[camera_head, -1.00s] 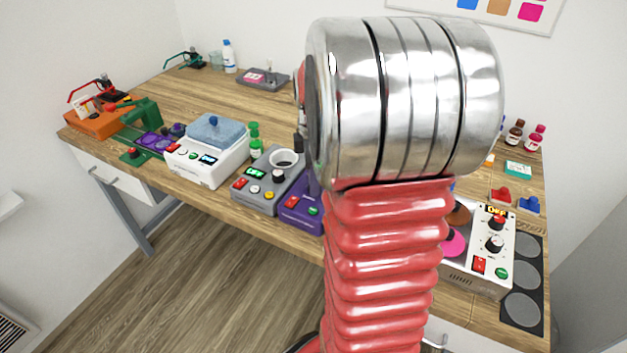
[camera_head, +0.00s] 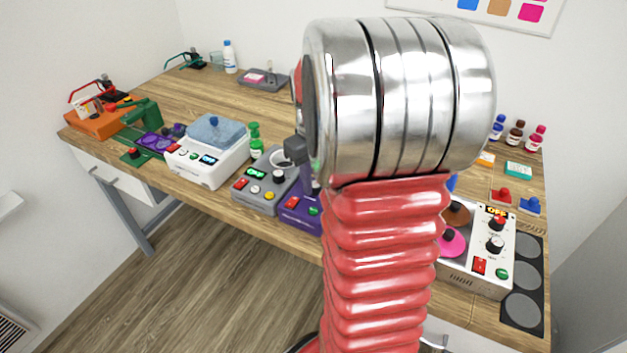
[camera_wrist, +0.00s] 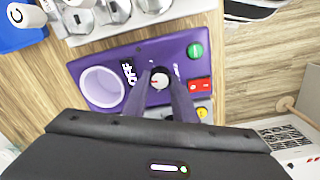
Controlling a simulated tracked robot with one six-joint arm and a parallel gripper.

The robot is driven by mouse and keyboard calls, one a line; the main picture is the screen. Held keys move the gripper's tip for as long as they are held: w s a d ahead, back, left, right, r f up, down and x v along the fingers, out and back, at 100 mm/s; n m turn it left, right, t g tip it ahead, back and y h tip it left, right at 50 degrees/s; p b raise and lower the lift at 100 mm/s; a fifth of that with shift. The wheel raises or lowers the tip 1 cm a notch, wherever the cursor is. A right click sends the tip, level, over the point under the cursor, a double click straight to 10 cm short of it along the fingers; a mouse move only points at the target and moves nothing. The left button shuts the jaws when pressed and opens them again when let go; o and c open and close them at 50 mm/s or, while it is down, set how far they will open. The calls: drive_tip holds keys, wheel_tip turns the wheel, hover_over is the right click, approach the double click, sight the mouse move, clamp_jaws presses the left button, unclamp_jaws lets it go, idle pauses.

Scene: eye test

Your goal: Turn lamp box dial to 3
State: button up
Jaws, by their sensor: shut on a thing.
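A purple box (camera_wrist: 140,55), seemingly the lamp box, lies below my gripper in the wrist view. Its small dial (camera_wrist: 160,77) has a pale cap with a red mark. My gripper (camera_wrist: 161,85) is shut on this dial, one finger on each side. The box has a round white well (camera_wrist: 102,87), a green button (camera_wrist: 195,50) and a red switch (camera_wrist: 199,85). In the head view the purple box (camera_head: 296,214) is partly hidden behind my arm. The dial's scale is too small to read.
A grey device (camera_head: 251,199) with a white ring stands close to the left of the purple box in the head view. A white device (camera_head: 207,171) stands further left. A white hotplate box (camera_head: 478,280) stands right of my arm. The floor in front is clear.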

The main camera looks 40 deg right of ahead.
drive_tip(key=m, duration=0.5)
drive_tip(key=shift+m, duration=0.3)
drive_tip(key=m, duration=0.6)
drive_tip(key=shift+s+d, duration=0.1)
drive_tip(key=o, duration=1)
drive_tip(key=shift+o, duration=0.2)
drive_tip(key=shift+r, duration=0.1)
wheel_tip(320, 180, up, 13)
drive_tip(key=shift+w+r, duration=0.2)
drive_tip(key=shift+w, duration=0.05)
idle(0.4)
